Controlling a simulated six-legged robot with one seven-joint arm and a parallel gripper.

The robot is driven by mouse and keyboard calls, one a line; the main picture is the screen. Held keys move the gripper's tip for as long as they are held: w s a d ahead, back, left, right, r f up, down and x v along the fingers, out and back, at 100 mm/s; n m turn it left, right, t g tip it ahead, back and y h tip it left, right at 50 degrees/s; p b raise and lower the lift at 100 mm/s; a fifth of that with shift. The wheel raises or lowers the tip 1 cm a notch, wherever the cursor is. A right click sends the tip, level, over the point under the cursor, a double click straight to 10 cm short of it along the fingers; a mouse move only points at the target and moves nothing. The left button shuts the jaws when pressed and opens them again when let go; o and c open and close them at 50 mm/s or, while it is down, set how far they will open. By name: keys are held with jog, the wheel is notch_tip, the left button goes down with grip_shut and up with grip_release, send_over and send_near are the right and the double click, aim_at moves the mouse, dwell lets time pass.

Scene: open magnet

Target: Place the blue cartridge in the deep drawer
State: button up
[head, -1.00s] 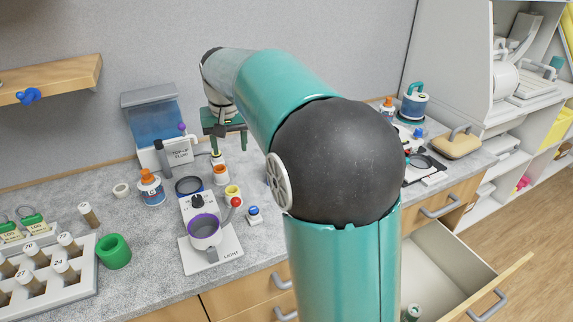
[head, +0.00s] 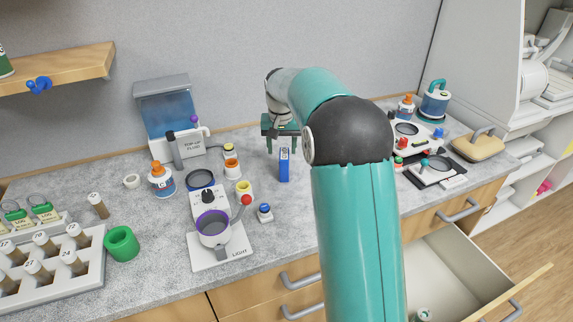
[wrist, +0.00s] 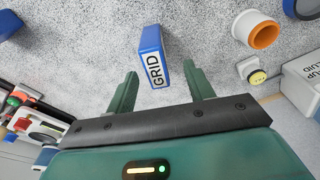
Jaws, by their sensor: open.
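The blue cartridge (head: 284,165) stands upright on the grey speckled counter in the head view. In the wrist view the blue cartridge (wrist: 151,52) shows a white label reading GRID. My gripper (head: 283,147) is over the counter at the cartridge, its far end partly hidden behind it. In the wrist view my gripper (wrist: 158,88) is open, its two green fingers apart, with the cartridge ahead of the gap and not gripped. The deep drawer (head: 440,270) is pulled open at the lower right, partly hidden by my arm.
A small green-topped item (head: 423,314) shows in the drawer. A light device (head: 213,225), a blue button (head: 265,211) and an orange-rimmed cup (head: 232,168) stand left of the cartridge.

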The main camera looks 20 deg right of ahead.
aim_at(283, 154)
jog(key=shift+w+d+f, duration=0.1)
jog(key=shift+w+f, duration=0.05)
jog(key=shift+f, duration=0.5)
jog(key=shift+w+f, duration=0.1)
jog(key=shift+f, duration=0.5)
jog(key=shift+s+d+f, duration=0.1)
jog(key=shift+d+f, duration=0.05)
jog(key=shift+f, duration=0.3)
jog(key=f, duration=0.4)
jog(key=shift+w+d+f, duration=0.2)
jog(key=shift+w+d, duration=0.05)
grip_shut()
jog(key=shift+r, duration=0.1)
